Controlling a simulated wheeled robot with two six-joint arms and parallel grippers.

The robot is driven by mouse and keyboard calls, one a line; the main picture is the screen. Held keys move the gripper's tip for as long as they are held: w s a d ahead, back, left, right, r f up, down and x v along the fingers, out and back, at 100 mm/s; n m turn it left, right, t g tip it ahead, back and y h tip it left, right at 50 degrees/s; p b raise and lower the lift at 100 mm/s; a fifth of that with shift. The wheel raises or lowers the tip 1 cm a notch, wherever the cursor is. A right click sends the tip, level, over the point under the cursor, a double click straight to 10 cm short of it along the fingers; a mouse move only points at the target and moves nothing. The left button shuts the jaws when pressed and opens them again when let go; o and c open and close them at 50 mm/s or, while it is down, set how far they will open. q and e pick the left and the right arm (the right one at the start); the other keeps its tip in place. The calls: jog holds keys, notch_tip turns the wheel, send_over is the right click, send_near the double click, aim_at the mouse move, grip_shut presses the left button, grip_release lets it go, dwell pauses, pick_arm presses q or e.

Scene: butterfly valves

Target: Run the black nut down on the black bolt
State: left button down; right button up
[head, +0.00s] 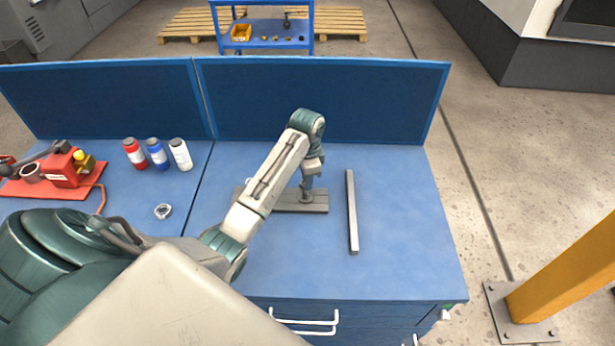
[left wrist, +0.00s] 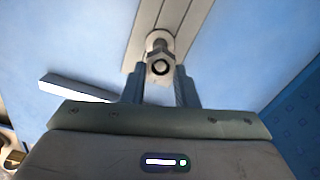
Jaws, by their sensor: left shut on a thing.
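The grey slotted plate (head: 318,207) lies on the blue bench, and it also shows in the left wrist view (left wrist: 194,22). A dark bolt stands up from the plate on a pale round base (left wrist: 154,38). The dark hex nut (left wrist: 160,67) shows around the bolt's round end (left wrist: 161,68). My left gripper (head: 306,190) points down over the plate. In the left wrist view its two fingers (left wrist: 158,78) are on either side of the nut, shut on it. In the head view the gripper hides most of nut and bolt. My right gripper is not in view.
A grey metal bar (head: 352,212) lies right of the plate. Three bottles (head: 157,154), a small metal ring (head: 163,211) and a red tray (head: 50,188) with parts are on the left. A blue back panel (head: 320,100) bounds the bench. The bench right of the bar is clear.

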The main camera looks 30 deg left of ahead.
pick_arm(q)
jog(key=m, duration=0.6)
jog(key=shift+s, duration=0.25)
jog(key=m, duration=0.7)
jog(key=shift+s+d, duration=0.1)
jog(key=shift+s, duration=0.05)
jog(key=c, duration=1.4)
grip_release()
